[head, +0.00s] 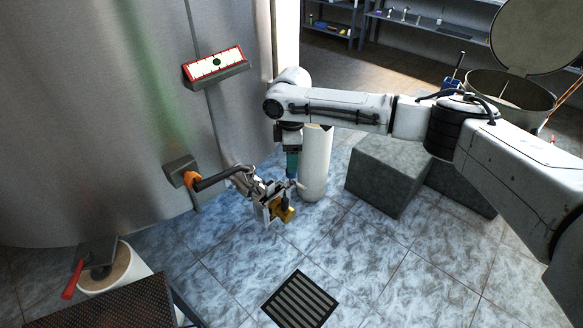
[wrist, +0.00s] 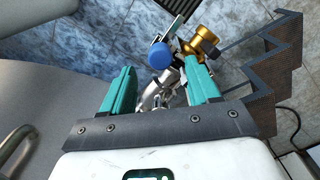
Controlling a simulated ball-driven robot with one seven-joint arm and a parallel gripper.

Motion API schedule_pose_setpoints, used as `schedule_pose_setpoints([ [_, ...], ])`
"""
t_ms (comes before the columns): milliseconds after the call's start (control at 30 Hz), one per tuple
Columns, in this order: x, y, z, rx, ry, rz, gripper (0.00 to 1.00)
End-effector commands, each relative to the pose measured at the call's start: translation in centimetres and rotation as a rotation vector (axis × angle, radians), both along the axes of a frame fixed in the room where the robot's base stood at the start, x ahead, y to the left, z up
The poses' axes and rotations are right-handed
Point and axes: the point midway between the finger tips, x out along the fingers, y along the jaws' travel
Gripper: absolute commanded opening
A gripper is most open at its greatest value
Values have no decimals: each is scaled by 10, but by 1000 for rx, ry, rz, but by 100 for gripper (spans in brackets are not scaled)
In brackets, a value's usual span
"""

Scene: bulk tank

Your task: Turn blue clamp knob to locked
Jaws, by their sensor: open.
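The blue clamp knob (wrist: 160,55) shows in the wrist view as a round blue cap, just ahead of and between my fingertips. It sits by a shiny metal pipe fitting (wrist: 155,95) and a gold-coloured part (wrist: 201,40). In the head view the metal fitting (head: 250,184) projects from the tank, with the gold part (head: 284,213) at its outer end; I cannot make out the blue knob there. My gripper (wrist: 160,67) has teal fingers spread apart with nothing held. In the head view my gripper (head: 291,180) points down above the fitting. I cannot tell whether a finger touches the knob.
The steel tank (head: 90,120) fills the left, with a red-framed gauge (head: 216,64) and an orange-ended black handle (head: 192,180). Dark steps (head: 115,305) stand at bottom left. A white cylinder (head: 316,165) and grey block (head: 385,175) stand behind. The floor around the drain (head: 300,299) is clear.

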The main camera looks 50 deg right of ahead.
Motion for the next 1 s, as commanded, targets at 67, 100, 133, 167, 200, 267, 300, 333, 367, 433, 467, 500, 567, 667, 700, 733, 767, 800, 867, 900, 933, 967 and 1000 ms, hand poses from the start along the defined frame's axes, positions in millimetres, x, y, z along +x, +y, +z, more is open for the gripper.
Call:
schedule_pose_setpoints([
  [67, 0, 0, -14, 0, 1, 0, 61],
  [100, 0, 0, -20, -1, 1, 0, 61],
  [133, 0, 0, -24, -1, 1, -1, 61],
  [167, 0, 0, -27, -1, 1, -1, 61],
  [200, 0, 0, -31, 0, 0, 0, 61],
  [267, 0, 1, -36, 0, 0, 1, 61],
  [300, 0, 1, -38, 0, 0, 1, 61],
  [333, 0, 1, -40, 0, 0, 1, 61],
  [367, 0, 1, -41, 0, 0, 1, 61],
  [433, 0, 1, -42, 0, -1, 1, 61],
  [467, 0, 1, -42, 0, -1, 1, 61],
  [500, 0, 1, -42, 0, -1, 1, 61],
  [567, 0, 1, -42, 0, -1, 1, 61],
  [667, 0, 1, -42, 0, -1, 1, 61],
  [700, 0, 1, -42, 0, -1, 1, 57],
  [733, 0, 1, -42, 0, -1, 1, 54],
  [767, 0, 1, -42, 1, -1, 1, 51],
  [800, 0, 1, -42, 1, -1, 1, 47],
  [867, 0, 1, -42, 1, -1, 1, 41],
  [900, 0, 1, -42, 1, -1, 1, 38],
  [933, 0, 1, -42, 0, -1, 1, 35],
  [967, 0, 1, -42, 1, -1, 1, 32],
  [1000, 0, 1, -42, 1, -1, 1, 28],
])
